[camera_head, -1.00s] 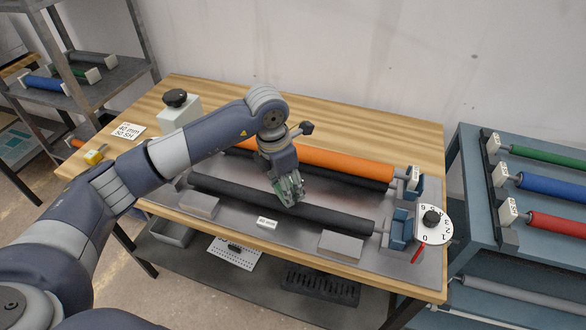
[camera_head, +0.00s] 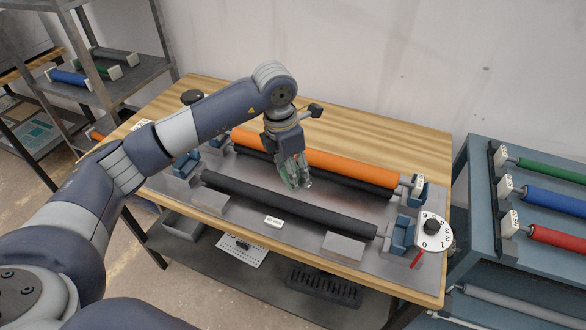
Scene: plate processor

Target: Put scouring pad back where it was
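My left gripper (camera_head: 298,184) points down over the plate processor, between the orange roller (camera_head: 340,165) and the front black roller (camera_head: 290,205). A greenish-grey patch shows at its fingers. I cannot tell whether this is the scouring pad or part of the fingers, nor whether the fingers are open or shut. No scouring pad can be clearly made out elsewhere. Teal flat pieces (camera_head: 38,133) lie on a low shelf at the far left, too small to identify. My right gripper is not in view.
The processor's metal bed (camera_head: 240,208) lies on a wooden table (camera_head: 400,130), with a numbered dial (camera_head: 432,228) at its right end. A blue roller rack (camera_head: 480,240) stands at the right. Below the table are a perforated white sheet (camera_head: 243,251) and a dark slotted tray (camera_head: 322,287).

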